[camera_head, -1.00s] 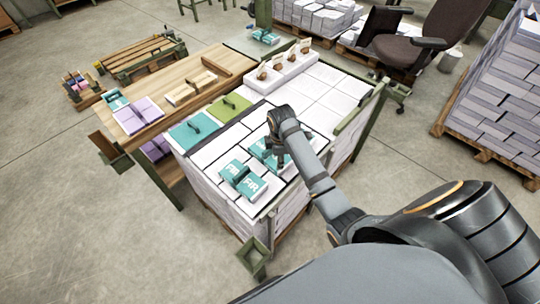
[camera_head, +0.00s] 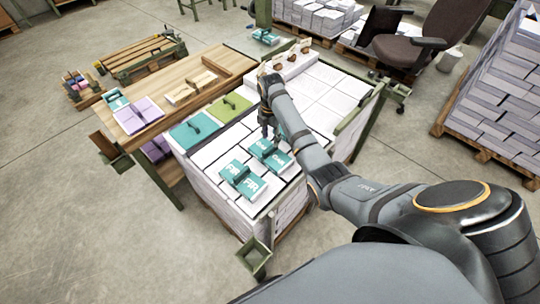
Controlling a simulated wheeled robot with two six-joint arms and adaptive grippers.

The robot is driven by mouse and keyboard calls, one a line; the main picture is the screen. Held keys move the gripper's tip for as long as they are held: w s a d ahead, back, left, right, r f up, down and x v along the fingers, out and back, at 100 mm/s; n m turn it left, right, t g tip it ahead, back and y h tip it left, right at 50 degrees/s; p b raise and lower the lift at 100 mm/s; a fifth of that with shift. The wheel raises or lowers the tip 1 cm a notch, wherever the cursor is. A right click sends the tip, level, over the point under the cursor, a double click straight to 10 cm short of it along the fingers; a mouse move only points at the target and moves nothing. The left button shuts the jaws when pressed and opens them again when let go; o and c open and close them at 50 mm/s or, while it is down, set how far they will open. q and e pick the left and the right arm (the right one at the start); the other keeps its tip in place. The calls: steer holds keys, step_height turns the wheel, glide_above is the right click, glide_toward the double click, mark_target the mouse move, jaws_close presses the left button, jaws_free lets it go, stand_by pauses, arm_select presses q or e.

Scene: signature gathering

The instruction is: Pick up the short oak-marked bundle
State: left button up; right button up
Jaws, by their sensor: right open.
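A teal-and-white bundle (camera_head: 277,159) lies flat on the pallet stack, and its lettering looks like OAK, though it is small. A similar teal bundle marked FIR (camera_head: 252,186) lies just in front and to the left of it. My right gripper (camera_head: 268,136) is open and empty, pointing down at the back-left edge of the oak-marked bundle. I cannot tell whether the fingers touch it, and the wrist hides part of the area behind. My left gripper is not in view.
A teal pad (camera_head: 188,135) and a green pad (camera_head: 232,104) lie left of the gripper. A white block with brown-handled stamps (camera_head: 287,66) stands behind. A wooden table (camera_head: 150,88) adjoins on the left. A green post (camera_head: 255,257) stands at the front corner.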

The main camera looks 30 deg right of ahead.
mark_target(270, 147)
step_height(270, 147, down, 5)
steer(key=shift+a+f, duration=0.1)
steer(key=shift+a, duration=0.05)
jaws_close()
stand_by(0.5)
